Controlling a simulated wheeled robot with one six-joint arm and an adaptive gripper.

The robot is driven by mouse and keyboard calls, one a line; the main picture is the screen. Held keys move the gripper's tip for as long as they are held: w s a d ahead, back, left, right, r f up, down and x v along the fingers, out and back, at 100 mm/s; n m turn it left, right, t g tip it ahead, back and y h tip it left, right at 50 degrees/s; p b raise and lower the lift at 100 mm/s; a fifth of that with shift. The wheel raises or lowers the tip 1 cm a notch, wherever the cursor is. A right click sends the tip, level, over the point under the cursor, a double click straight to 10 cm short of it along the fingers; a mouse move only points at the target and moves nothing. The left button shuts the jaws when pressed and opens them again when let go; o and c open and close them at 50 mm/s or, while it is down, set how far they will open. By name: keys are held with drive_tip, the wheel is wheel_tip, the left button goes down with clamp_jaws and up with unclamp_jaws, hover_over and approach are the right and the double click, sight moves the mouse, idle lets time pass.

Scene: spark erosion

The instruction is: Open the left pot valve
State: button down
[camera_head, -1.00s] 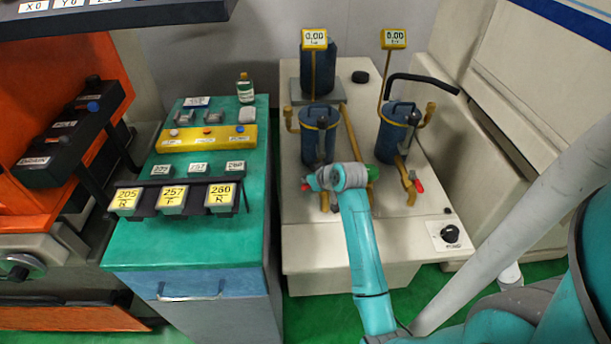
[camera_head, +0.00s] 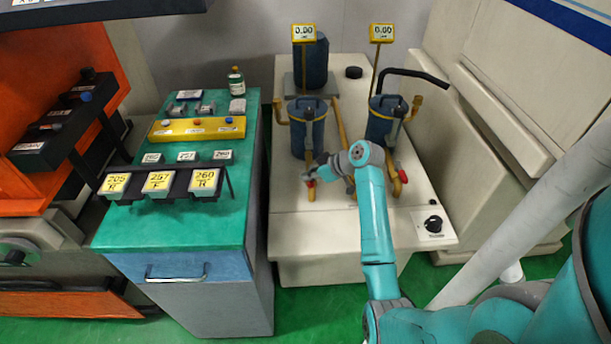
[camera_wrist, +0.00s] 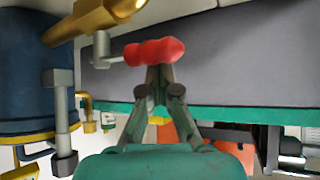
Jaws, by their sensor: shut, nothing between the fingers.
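The left pot (camera_head: 307,130) is a blue cylinder with a brass pipe below it. Its valve has a red handle (camera_head: 310,184), which shows in front of the pipe. In the wrist view the red handle (camera_wrist: 154,51) lies roughly level on a grey stem under a brass pipe end (camera_wrist: 98,18). My gripper (camera_head: 316,176) is at this valve. In the wrist view my gripper (camera_wrist: 160,72) is shut and empty, its fingertips right at the handle's near side. I cannot tell whether they touch it.
The right pot (camera_head: 384,122) has its own red valve handle (camera_head: 402,173) close to my arm. A black knob (camera_head: 433,224) sits at the white bench's front right. A green cabinet (camera_head: 165,235) with weights stands left, across a narrow gap.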

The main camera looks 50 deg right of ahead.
drive_tip(key=shift+s+d+f, duration=0.1)
drive_tip(key=shift+s+d, duration=0.1)
drive_tip(key=shift+s, duration=0.15)
drive_tip(key=shift+s+d+f, duration=0.1)
drive_tip(key=shift+s+d, duration=0.1)
drive_tip(key=shift+s, duration=0.05)
idle(0.3)
